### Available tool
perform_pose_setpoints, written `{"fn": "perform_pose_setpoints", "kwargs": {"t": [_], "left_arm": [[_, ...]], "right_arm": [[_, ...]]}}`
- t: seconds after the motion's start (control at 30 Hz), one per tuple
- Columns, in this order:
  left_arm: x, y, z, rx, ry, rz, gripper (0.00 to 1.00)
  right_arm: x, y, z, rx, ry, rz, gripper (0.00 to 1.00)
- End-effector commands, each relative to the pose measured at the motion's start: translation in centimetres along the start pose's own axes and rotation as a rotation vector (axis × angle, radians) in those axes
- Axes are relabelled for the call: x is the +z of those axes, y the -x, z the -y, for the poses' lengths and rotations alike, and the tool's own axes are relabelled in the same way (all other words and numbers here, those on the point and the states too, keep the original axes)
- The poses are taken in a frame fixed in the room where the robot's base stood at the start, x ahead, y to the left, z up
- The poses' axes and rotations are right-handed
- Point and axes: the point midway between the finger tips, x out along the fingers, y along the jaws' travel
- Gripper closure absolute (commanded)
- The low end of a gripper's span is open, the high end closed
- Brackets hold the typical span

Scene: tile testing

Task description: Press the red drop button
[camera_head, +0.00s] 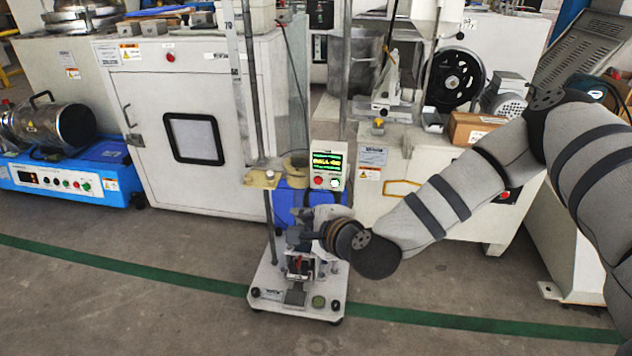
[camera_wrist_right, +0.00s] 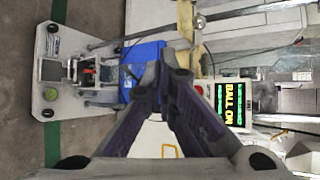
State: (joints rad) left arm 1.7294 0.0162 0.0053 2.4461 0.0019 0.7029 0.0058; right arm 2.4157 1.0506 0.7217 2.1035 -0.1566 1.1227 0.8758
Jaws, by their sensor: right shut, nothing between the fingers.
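The control box (camera_head: 327,167) stands on the drop tester behind my right gripper, with a lit display on its upper part. The red drop button (camera_head: 319,180) is on its lower left face, beside a pale button (camera_head: 335,183). My right gripper (camera_head: 303,230) is in front of and below the box, apart from the button in the head view. In the right wrist view its fingers (camera_wrist_right: 174,62) are shut and empty. The display (camera_wrist_right: 232,104) appears sideways there and reads "BALL ON". My left gripper is out of view.
The tester's white base plate (camera_head: 264,281) stands on the floor, with vertical poles and a yellowish clamp block (camera_head: 262,179) beside the box. A blue part (camera_head: 290,204) lies behind the gripper. A white cabinet (camera_head: 152,94) and other machines stand behind. The front floor is clear.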

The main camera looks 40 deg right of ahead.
Motion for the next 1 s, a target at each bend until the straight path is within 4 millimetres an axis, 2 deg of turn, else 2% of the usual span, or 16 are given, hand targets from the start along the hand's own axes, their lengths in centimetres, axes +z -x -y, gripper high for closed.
{"fn": "perform_pose_setpoints", "kwargs": {"t": [0.6,1.0], "left_arm": [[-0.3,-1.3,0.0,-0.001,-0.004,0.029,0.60],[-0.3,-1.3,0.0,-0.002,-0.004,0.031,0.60]], "right_arm": [[-4.0,-5.5,3.9,-0.001,0.001,-0.002,1.00],[-4.4,-6.0,4.3,0.000,0.000,-0.001,1.00]]}}
